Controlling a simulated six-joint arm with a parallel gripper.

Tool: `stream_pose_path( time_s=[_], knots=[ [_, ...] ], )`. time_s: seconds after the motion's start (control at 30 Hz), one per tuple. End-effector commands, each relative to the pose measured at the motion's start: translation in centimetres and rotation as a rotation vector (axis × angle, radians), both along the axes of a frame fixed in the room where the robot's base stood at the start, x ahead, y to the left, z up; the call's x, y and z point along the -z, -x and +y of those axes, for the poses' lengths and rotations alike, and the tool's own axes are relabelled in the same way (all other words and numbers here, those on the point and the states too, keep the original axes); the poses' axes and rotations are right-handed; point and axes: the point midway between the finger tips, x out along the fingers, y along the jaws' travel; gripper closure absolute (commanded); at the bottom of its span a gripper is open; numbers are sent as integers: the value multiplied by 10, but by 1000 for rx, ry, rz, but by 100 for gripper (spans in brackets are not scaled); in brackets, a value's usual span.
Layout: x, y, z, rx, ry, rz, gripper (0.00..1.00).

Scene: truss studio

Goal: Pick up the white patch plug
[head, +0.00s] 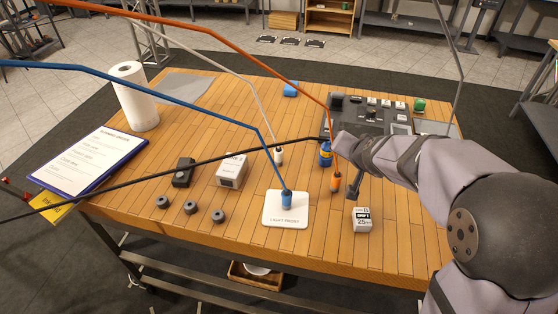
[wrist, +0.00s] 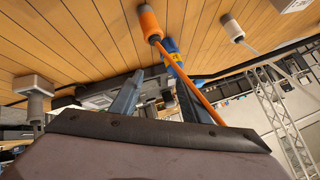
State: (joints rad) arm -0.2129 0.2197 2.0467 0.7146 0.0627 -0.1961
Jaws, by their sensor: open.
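The white patch plug (head: 278,154) stands on the wooden table, left of the orange plug, with a white cable rising from its top. It also shows at the top right of the wrist view (wrist: 232,28). My gripper (wrist: 157,82) is open, and I see nothing held between its fingers. The arm partly hides the gripper there.
A blue plug (head: 286,198) stands on a white plate (head: 272,220). A black cable (head: 215,156) crosses near the white plug. A white box (head: 231,170) is at left, a cube (head: 362,220) in front.

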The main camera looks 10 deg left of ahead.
Motion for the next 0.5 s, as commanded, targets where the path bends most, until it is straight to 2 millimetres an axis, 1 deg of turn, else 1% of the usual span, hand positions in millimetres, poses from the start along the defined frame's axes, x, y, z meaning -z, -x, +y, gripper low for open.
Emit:
stream_pose_path(
  time_s=[0.03,0.1,0.17,0.2,0.27,0.3,0.33,0.4,0.5],
  knots=[
    [-4,-24,30,-5,0,-79,58],
    [-17,-51,62,23,9,-188,58],
    [-21,-67,88,54,29,-262,58],
    [-17,-73,105,72,53,-302,58],
    [-7,-76,129,100,105,-344,58],
    [1,-74,143,121,146,-364,58],
    [8,-72,152,136,176,-373,58],
    [23,-61,171,169,248,-383,58],
    [44,-43,189,207,340,-374,58]
  ],
)
